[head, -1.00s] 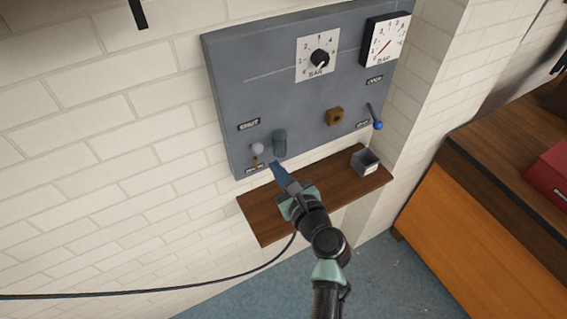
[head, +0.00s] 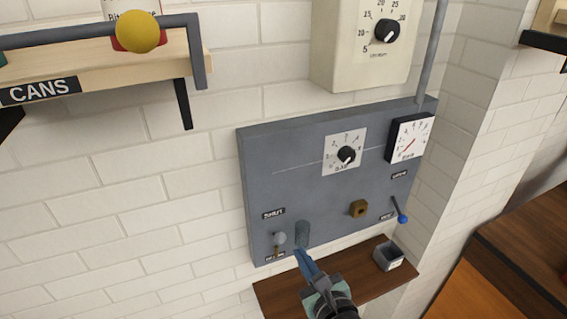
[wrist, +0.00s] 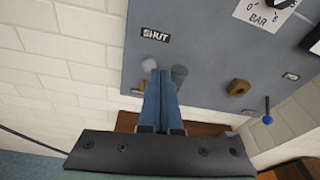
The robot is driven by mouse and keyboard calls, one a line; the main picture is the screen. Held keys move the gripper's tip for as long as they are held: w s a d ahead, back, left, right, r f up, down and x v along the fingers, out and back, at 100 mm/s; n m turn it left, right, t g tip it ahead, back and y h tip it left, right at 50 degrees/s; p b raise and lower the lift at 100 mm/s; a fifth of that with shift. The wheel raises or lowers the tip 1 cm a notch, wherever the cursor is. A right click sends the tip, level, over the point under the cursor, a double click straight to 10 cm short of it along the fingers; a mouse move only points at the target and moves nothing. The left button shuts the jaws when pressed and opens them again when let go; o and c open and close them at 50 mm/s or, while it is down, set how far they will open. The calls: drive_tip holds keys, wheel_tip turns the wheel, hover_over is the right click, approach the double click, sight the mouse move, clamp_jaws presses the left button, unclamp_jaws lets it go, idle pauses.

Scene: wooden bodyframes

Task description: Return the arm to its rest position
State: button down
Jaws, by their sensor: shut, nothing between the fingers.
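My gripper (head: 303,262) is in front of the lower left part of the grey panel (head: 300,172), above the wooden shelf (head: 285,290). Its blue fingers are together and hold nothing; they also show in the wrist view (wrist: 157,85), pointing toward the panel. Beside the fingertips are a grey knob (head: 279,238) and a grey cylinder (head: 303,233) on the panel. I cannot tell whether the fingertips touch either one. In the wrist view the fingers partly hide the knob and cylinder. The arm behind the gripper runs out of the bottom of the head view.
The panel carries a dial (head: 346,155), a gauge (head: 409,138), a brown block (head: 358,208) and a blue-tipped lever (head: 401,215). A small grey box (head: 388,256) stands on the shelf. A CANS shelf (head: 95,70) is upper left, a cream dial box (head: 350,45) above. Wooden furniture is right.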

drive_tip(key=w+a+r+n+t+b, duration=0.1)
drive_tip(key=a+r+n+t+b, duration=0.1)
drive_tip(key=r+n, duration=0.75)
drive_tip(key=w+a+r+n+t+b, duration=0.1)
drive_tip(key=a+r+n+t+b, duration=0.15)
drive_tip(key=r+n, duration=0.75)
drive_tip(key=s+a+r+n+t+h+b, duration=0.1)
drive_tip(key=s+r+n+t, duration=0.3)
drive_tip(key=s+r, duration=0.5)
drive_tip(key=s+a+r+n+t+h+b, duration=0.2)
drive_tip(key=s+r+n, duration=0.5)
drive_tip(key=r, duration=0.9)
drive_tip(key=shift+s+t+h+b, duration=0.4)
drive_tip(key=shift+s+t+b, duration=0.25)
drive_tip(key=shift+s+t, duration=0.25)
drive_tip(key=shift+n, duration=0.25)
